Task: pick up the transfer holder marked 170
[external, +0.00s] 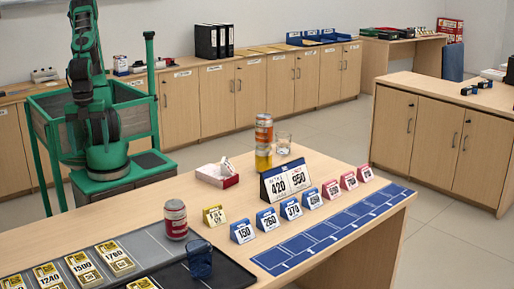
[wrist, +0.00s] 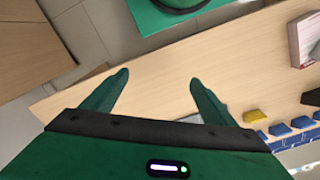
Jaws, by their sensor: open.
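A row of small tent-shaped holders stands on the near counter in the external view. The third blue holder (external: 291,208) carries a number that may read 170 or 370; I cannot tell which. Beside it are blue holders marked 150 (external: 242,231) and 260 (external: 267,219), and another blue one (external: 312,200). In the wrist view, blue holders (wrist: 280,130) show at the lower right with their numbers unreadable. My gripper (wrist: 158,88) is open and empty above the counter, left of the holders in that view. It is not visible in the external view.
A yellow holder (external: 215,215) stands left of the blue ones, and pink holders (external: 349,180) stand right. A blue marked strip (external: 335,230) lies in front.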

